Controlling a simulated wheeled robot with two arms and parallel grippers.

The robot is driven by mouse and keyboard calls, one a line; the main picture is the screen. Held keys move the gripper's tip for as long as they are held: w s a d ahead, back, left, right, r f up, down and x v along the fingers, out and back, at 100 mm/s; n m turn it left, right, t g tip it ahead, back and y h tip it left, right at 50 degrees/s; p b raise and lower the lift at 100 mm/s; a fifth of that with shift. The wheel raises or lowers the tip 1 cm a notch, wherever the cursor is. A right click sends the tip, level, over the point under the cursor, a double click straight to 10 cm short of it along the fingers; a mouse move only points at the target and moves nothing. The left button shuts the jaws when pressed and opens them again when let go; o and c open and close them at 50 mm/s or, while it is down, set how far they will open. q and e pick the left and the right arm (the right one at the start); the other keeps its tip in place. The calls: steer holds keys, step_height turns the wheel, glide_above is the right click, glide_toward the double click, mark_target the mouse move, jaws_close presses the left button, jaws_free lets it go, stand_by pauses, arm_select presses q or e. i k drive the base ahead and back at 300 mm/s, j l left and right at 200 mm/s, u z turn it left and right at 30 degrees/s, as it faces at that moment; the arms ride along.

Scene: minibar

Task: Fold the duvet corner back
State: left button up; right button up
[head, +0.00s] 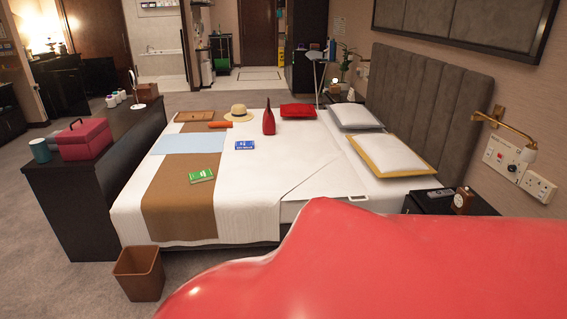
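The white duvet (260,190) covers the bed, with a brown runner (177,195) across its foot end. Near the pillows, a diagonal edge (312,180) runs across the white bedding on the near side, and a smoother white area (345,183) lies beyond it. I cannot tell for certain whether this edge is a turned-back corner. A large glossy red shape fills the lower right and hides part of the near side of the bed. Neither of my grippers is in view.
Pillows (390,153) lie by the headboard (430,100). A red bag-like item (269,122), hat (239,113), blue card (245,145) and green card (201,176) lie on the bed. A nightstand (420,203) is at right. A brown bin (139,275) stands on the floor.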

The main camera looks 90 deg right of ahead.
mark_target(338, 178)
steer(key=z, duration=3.1)
steer(key=i+j, duration=0.1)
steer(key=i, duration=0.4)
steer(key=i+j+z, duration=0.1)
steer(key=i, duration=0.35)
steer(key=i+j, duration=0.15)
steer(key=i, duration=0.35)
steer(key=i+j+z, duration=0.1)
steer(key=i, duration=0.4)
steer(key=i+j, duration=0.25)
steer(key=i, duration=0.2)
